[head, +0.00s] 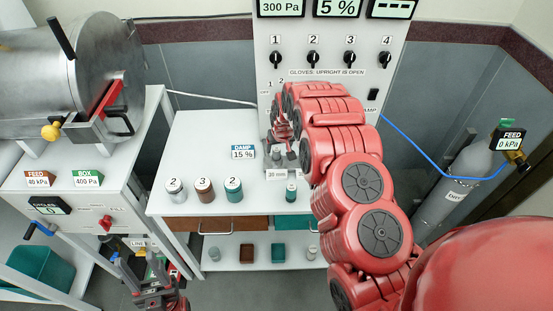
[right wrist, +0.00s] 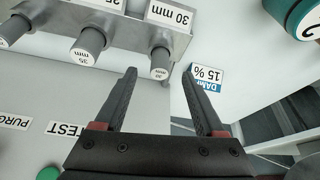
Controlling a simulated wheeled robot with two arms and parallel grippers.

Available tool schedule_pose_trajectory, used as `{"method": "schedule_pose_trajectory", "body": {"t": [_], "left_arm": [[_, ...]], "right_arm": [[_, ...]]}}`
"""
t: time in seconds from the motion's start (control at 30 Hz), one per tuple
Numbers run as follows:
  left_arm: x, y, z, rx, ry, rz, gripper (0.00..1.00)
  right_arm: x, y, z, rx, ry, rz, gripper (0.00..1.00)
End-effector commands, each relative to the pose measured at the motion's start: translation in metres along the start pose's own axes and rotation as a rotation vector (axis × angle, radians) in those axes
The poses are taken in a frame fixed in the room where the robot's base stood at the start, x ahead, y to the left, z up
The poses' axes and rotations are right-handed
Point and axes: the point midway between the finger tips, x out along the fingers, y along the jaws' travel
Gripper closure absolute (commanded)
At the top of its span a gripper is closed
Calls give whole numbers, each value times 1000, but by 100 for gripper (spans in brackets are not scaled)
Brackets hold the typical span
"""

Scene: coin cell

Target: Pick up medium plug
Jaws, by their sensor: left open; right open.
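Three grey plugs stand in a grey rack, seen in the right wrist view: a left plug (right wrist: 14,30), a middle plug (right wrist: 88,46) and a right plug (right wrist: 160,62). The rack's front (right wrist: 115,22) carries a label reading 30 mm. My right gripper (right wrist: 159,72) is open and empty, its fingertips on either side of the right plug in the picture; no contact shows. In the head view the plugs (head: 291,160) stand just below my right gripper (head: 280,128). My left gripper (head: 150,283) is open, low at the left.
A DAMP 15 % sign (head: 243,152) stands left of the plugs on the white table (head: 195,145). Several jars, including a copper one (head: 204,190), stand along its front. A control panel (head: 330,45) rises behind. A steel chamber (head: 60,75) is at the left.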

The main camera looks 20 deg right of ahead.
Motion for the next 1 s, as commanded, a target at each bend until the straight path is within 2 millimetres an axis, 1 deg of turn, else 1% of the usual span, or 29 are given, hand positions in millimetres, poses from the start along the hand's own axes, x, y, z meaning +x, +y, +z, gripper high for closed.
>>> {"method": "schedule_pose_trajectory", "body": {"t": [0.1, 0.23, 0.37, 0.67, 0.77, 1.0], "left_arm": [[0, 0, 0, 0, 0, 0, 50], [2, 0, 0, 0, 0, 0, 50], [10, 0, -2, 0, 0, 0, 50], [24, -1, -4, 0, 0, 0, 50], [20, -1, -3, 0, 0, 0, 50], [20, -1, -3, 0, 0, 0, 50]], "right_arm": [[7, 0, -1, 0, 3, 0, 28], [11, 0, 0, 0, -1, -1, 28], [16, 0, -4, -1, 2, 1, 28], [38, -1, -6, -2, 1, -2, 28], [48, 0, -6, -2, 2, 1, 28], [58, 0, -7, -1, 4, 0, 28]]}}
